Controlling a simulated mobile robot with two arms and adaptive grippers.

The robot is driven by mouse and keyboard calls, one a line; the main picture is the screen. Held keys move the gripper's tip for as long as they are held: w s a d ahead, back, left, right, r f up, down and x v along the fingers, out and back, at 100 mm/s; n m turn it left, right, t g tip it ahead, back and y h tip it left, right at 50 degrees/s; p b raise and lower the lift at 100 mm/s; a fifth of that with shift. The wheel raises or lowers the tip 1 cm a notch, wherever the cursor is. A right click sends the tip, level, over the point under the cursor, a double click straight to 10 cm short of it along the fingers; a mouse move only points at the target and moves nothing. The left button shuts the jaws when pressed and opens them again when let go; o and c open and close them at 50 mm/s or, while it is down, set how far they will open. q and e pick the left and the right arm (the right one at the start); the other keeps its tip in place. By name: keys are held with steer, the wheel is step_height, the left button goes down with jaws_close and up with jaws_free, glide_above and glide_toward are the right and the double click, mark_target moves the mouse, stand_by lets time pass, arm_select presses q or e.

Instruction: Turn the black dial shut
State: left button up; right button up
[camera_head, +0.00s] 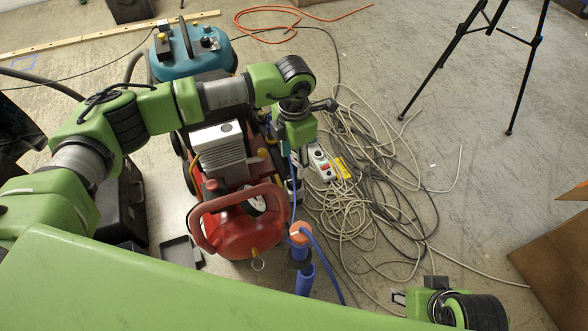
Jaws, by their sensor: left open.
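My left gripper (297,168) hangs down at the right side of a red air compressor (237,228), open. A small dark round part (291,185) shows just below its fingers; I cannot tell for sure whether it is the black dial, or whether the fingers touch it. My own gripper and wrist hide part of this area. The compressor has a red carrying handle, a grey finned motor block (219,150) and a round gauge. My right gripper (398,297) is at the bottom right, mostly hidden by its own wrist, away from the compressor.
A teal compressor (190,52) stands behind. A white power strip (321,164) and a tangle of cables (350,210) lie to the right. A blue tool with an orange top (300,235) stands in front. A black tripod (470,60) stands at the upper right, with open floor below it.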

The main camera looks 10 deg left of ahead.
arm_select(q)
steer(key=shift+r, duration=1.55)
steer(key=shift+d, duration=0.1)
